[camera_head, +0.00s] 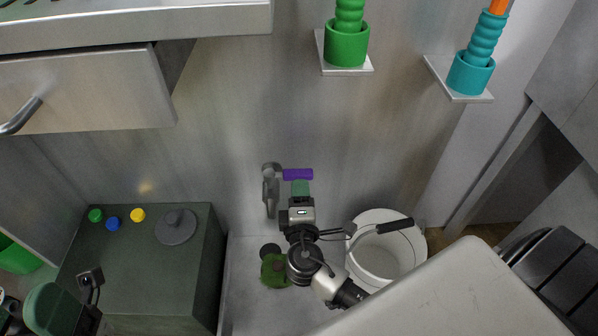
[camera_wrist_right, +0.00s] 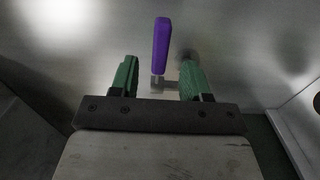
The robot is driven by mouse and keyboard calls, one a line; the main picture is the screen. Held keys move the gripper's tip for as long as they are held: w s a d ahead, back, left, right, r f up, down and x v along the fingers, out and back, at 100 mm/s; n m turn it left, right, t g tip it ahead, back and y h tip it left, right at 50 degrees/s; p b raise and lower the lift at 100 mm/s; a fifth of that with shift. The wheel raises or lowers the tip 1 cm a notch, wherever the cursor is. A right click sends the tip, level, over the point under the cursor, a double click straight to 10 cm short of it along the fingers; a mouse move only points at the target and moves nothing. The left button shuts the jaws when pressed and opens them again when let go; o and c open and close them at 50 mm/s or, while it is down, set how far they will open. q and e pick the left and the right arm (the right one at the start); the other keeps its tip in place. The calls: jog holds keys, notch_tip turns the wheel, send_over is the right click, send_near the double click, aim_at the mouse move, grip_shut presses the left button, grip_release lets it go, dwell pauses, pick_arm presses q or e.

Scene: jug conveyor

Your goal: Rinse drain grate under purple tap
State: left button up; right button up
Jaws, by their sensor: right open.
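The tap has a purple handle (camera_head: 298,174) and a grey metal body and spout (camera_head: 269,192) on the back wall. My right gripper (camera_head: 301,188) is just below the handle in the head view. In the right wrist view the purple handle (camera_wrist_right: 161,46) shows upright between the open green fingers (camera_wrist_right: 160,80), beyond their tips; contact is not visible. A flat grey disc (camera_head: 176,227) lies on the dark cabinet. A round green piece (camera_head: 274,271) lies below the tap, partly behind my right arm. I cannot tell which is the drain grate. A green finger of my left gripper (camera_head: 50,308) shows at lower left.
A white bucket (camera_head: 388,250) stands right of my right arm. Green, blue and yellow buttons (camera_head: 113,223) sit on the dark cabinet (camera_head: 140,275). Green (camera_head: 346,45) and teal (camera_head: 471,74) fittings are on the wall above. A drawer (camera_head: 90,90) is at upper left.

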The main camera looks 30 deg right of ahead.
aim_at(299, 170)
jog(key=b+x, duration=0.1)
jog(key=x, duration=0.6)
jog(key=shift+w+d, duration=0.25)
jog(key=shift+w, duration=0.1)
jog(key=shift+c, duration=0.3)
jog(key=shift+f, duration=0.1)
grip_shut()
